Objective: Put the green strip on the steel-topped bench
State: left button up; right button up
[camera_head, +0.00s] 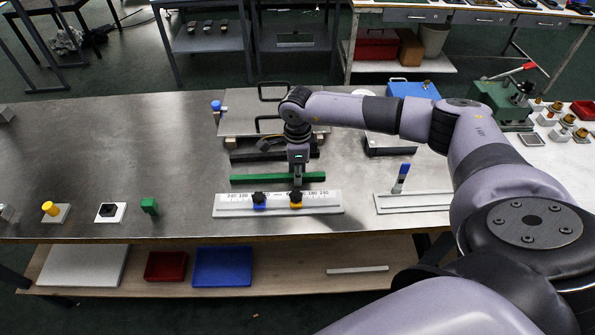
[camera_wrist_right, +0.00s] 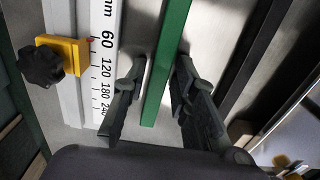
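The green strip (camera_head: 250,179) lies lengthwise left to right on the steel-topped bench (camera_head: 100,155), just behind the white scale. It also shows in the right wrist view (camera_wrist_right: 172,50), where it runs between the fingers. My right gripper (camera_head: 297,180) points down over the right part of the strip. In the wrist view the right gripper (camera_wrist_right: 160,75) is open, one finger on each side of the strip with gaps showing. Whether its fingertips reach the bench top is unclear. My left gripper is not in view.
The white scale (camera_head: 228,204) with blue and yellow clamps lies in front of the strip. A green block (camera_head: 149,206) stands left. The bench's left middle is clear.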

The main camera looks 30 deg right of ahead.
jog(key=shift+o, duration=0.6)
jog(key=shift+r, duration=0.15)
notch_tip(320, 180, up, 12)
jog(key=b, duration=0.3)
